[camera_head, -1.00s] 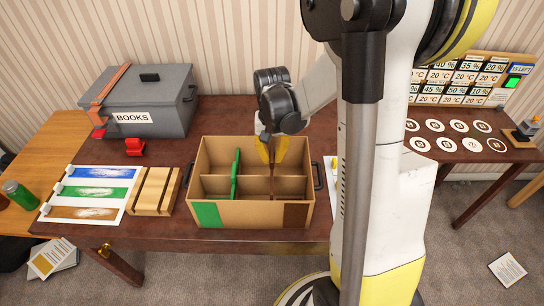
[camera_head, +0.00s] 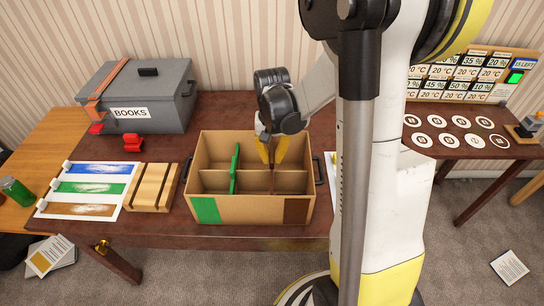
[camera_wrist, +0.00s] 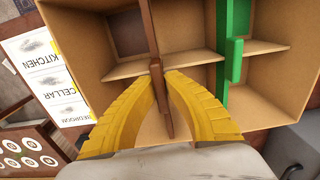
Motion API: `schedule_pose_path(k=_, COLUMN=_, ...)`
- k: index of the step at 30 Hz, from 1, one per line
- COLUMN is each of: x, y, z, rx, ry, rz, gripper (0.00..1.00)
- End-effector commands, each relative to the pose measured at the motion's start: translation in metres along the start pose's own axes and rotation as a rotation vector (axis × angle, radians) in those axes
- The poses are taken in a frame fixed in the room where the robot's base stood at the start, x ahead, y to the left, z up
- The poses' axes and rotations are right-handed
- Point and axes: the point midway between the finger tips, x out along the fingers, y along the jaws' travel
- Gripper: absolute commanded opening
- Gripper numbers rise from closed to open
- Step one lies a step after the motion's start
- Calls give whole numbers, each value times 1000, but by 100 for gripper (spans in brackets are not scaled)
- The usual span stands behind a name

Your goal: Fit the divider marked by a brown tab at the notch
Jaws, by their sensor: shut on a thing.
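The open cardboard box (camera_head: 250,209) stands on the dark table, with a green patch (camera_head: 206,210) and a brown patch (camera_head: 297,210) on its front. A green divider (camera_head: 235,170) stands upright inside, left of middle; it also shows in the wrist view (camera_wrist: 235,62). My gripper (camera_head: 272,162) is inside the box's outline, right of middle. In the wrist view my gripper (camera_wrist: 160,73) is shut on a brown divider (camera_wrist: 149,28), which stands upright among the compartments. Its lower edge is hidden, so I cannot tell how deep it sits.
A slotted wooden block (camera_head: 152,188) and a sheet with blue, green and brown stripes (camera_head: 88,190) lie left of the box. A grey BOOKS bin (camera_head: 140,95) and a small red object (camera_head: 133,142) stand behind them. A black handle (camera_head: 319,170) sticks out on the box's right.

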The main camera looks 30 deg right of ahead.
Motion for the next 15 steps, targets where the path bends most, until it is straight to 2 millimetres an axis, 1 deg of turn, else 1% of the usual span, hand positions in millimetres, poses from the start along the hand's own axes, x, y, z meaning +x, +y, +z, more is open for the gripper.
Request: schedule_pose_path(k=15, x=14, y=0, z=0, rx=0, ry=0, rz=0, gripper=0)
